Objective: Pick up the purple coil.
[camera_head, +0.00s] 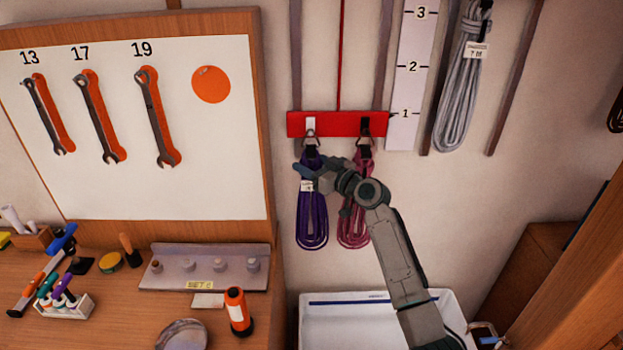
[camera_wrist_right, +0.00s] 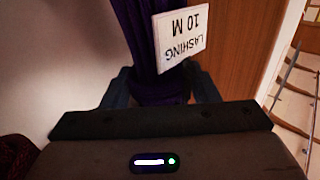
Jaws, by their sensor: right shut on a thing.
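The purple coil (camera_head: 312,222) hangs from the left hook of a red rail (camera_head: 350,124) on the wall, with a white tag near its top. My right gripper (camera_head: 309,169) is at the coil's upper part and shut on it, just above the tag. In the right wrist view the purple coil (camera_wrist_right: 150,40) runs down between the two dark fingers (camera_wrist_right: 162,88), and its tag (camera_wrist_right: 182,35) reads "LASHING 10 M". A pink coil (camera_head: 354,222) hangs from the right hook, partly behind my right arm. My left gripper is not in view.
A white bin (camera_head: 330,318) with a blue stripe stands below the coils. A grey coil (camera_head: 462,95) hangs further right beside a numbered scale (camera_head: 411,75). The tool board (camera_head: 225,170) and cluttered workbench (camera_head: 120,310) are at the left.

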